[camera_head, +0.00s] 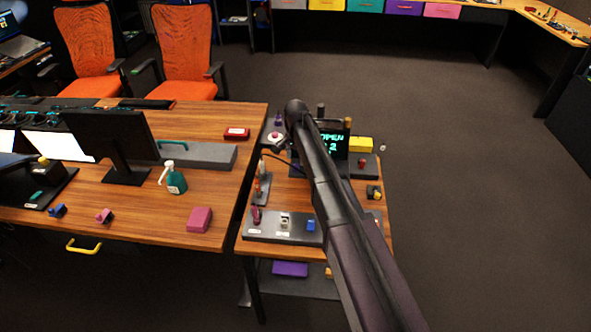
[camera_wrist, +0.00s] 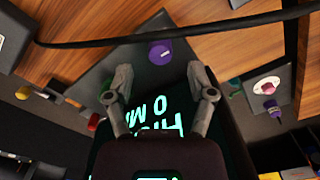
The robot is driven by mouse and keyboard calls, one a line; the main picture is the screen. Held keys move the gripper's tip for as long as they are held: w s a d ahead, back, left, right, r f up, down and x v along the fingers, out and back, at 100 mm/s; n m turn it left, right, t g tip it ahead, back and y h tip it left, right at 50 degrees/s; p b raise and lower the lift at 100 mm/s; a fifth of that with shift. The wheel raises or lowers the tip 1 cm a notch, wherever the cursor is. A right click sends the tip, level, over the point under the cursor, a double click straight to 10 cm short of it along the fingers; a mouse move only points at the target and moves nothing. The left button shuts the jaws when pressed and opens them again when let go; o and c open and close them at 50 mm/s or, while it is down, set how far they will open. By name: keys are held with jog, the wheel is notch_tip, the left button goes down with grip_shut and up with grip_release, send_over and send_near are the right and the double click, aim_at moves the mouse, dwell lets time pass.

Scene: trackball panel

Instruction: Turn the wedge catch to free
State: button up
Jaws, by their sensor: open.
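In the wrist view my gripper (camera_wrist: 159,72) is open, with a finger on each side and nothing held. A purple knob (camera_wrist: 158,51) stands on a dark grey wedge-shaped plate (camera_wrist: 125,58), just beyond the gap between the fingertips and apart from them. No label shows on it, so I cannot tell for certain that it is the wedge catch, nor how far it is turned. In the head view my arm crosses the side table (camera_head: 288,190) and hides the gripper.
A red-and-white button (camera_head: 274,138) stands at the table's back left, a yellow block (camera_head: 360,144) at the right. A front panel (camera_head: 265,233) holds a blue control (camera_head: 311,225) and others. A black cable (camera_wrist: 100,42) crosses the wrist view. Floor to the right is clear.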

aim_at(296, 166)
jog(key=shift+f+b, duration=1.35)
jog(key=shift+f, duration=0.35)
grip_shut()
